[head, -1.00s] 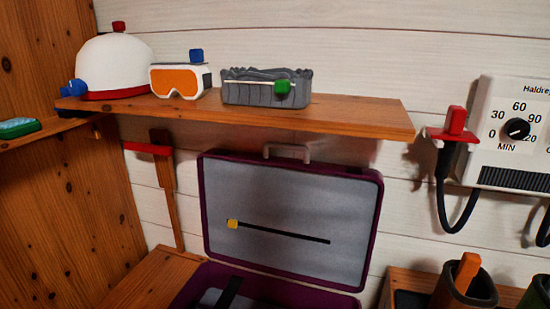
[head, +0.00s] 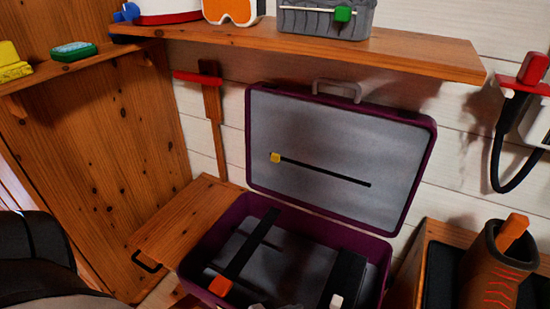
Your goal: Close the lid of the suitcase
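The purple suitcase (head: 213,254) stands open on a wooden surface against the white plank wall. Its lid (head: 330,215) is raised nearly upright, showing a grey lining with a black strap and a yellow buckle. A grey handle (head: 337,88) sits on the lid's top edge. The suitcase base holds grey contents, with dark straps ending in an orange buckle (head: 220,286) and a white one (head: 336,300). The base's front is cut off by the frame. Neither of my grippers is in view.
A wooden board (head: 190,215) lies left of the suitcase. A brown boot (head: 490,270) stands to the right, below a hanging black hose (head: 495,150).

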